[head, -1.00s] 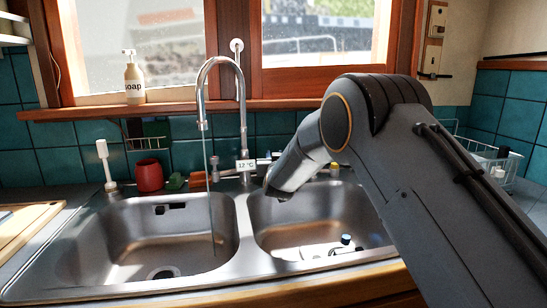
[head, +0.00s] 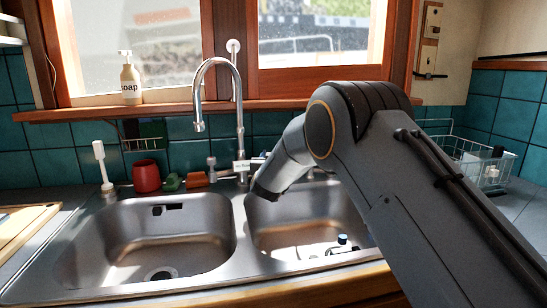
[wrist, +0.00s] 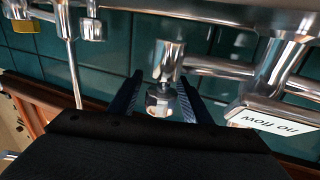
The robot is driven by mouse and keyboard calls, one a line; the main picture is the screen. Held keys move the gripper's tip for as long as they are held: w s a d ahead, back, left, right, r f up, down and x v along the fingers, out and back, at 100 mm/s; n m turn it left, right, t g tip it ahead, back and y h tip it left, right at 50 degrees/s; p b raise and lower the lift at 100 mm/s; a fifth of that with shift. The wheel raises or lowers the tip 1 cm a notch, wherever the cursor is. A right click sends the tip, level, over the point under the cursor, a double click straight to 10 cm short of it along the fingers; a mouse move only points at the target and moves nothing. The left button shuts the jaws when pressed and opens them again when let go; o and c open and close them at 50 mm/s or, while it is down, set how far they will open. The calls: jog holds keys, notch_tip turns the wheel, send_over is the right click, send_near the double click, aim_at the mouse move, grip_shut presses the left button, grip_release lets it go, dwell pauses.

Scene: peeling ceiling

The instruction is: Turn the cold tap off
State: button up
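The chrome tap (head: 241,120) stands behind the double sink, its spout over the left basin with no water stream visible. Its small display (head: 242,167) is too small to read in the head view; in the wrist view the display (wrist: 268,122) reads "no flow", upside down. A chrome tap handle (wrist: 163,75) beside the display lies between the fingers of my gripper (wrist: 160,98). Small gaps show on both sides of it, so the fingers look open around it. In the head view my arm hides the fingertips. I cannot see a hot or cold mark on this handle.
Another small chrome tap part (head: 211,163) stands left of the tap. A red cup (head: 146,176), a white brush (head: 101,160) and a soap bottle (head: 131,80) are at the left. A wire rack (head: 485,165) stands at the right. The left basin (head: 150,230) is clear.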

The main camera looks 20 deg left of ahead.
jog(key=shift+s, duration=0.15)
jog(key=b+v, duration=0.1)
jog(key=v, duration=0.6)
jog(key=shift+s, duration=0.25)
jog(key=shift+d, duration=0.1)
